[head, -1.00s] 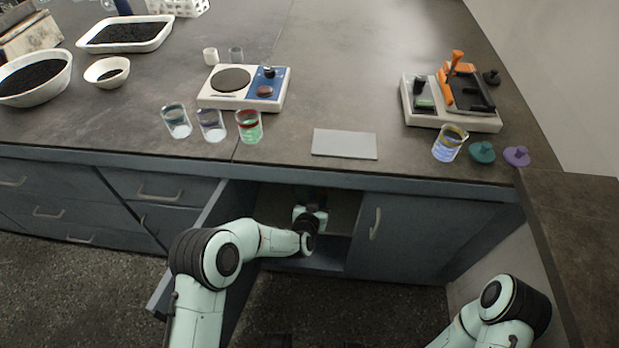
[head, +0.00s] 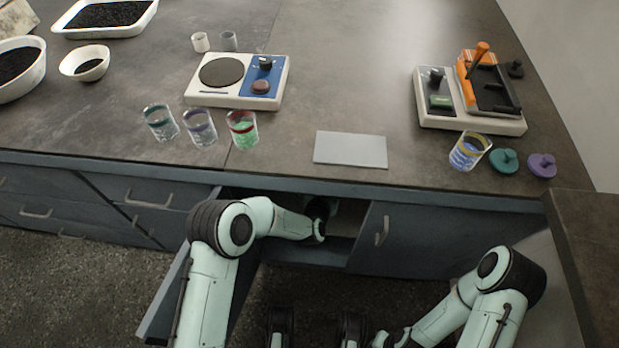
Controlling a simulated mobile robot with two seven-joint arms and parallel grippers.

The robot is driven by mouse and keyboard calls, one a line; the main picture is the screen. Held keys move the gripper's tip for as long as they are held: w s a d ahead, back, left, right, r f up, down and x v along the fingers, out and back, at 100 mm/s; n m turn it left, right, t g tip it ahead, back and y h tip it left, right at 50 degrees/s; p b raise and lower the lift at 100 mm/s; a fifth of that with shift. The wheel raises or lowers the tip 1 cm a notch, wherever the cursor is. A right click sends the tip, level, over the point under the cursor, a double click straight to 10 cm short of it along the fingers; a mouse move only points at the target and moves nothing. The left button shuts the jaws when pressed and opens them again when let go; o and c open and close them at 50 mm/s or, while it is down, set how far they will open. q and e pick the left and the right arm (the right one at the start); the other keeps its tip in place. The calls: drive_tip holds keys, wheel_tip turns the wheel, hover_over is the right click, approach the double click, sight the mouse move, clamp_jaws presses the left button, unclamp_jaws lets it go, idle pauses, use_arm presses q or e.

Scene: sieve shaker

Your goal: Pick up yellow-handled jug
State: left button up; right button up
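No yellow-handled jug is visible in the head view. My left arm reaches from the lower left into the open cabinet (head: 345,218) under the counter. Its gripper is hidden inside, behind the counter edge, so whether it is open or holds anything does not show. My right arm is folded at the lower right. Its forearm runs down to the bottom edge, and its gripper does not show. The nearest yellow-marked item is a clear beaker with a yellow rim and blue markings (head: 467,152), standing on the counter at the right.
The open cabinet door (head: 168,300) stands left of my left arm; the closed door (head: 430,238) is to the right. On the counter are three other beakers (head: 200,128), a blue-and-white hotplate (head: 262,82), a grey plate (head: 350,149) and an orange-handled device (head: 488,85).

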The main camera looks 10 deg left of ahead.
use_arm(q)
drive_tip(key=shift+s+r, duration=0.1)
clamp_jaws()
idle(1.2)
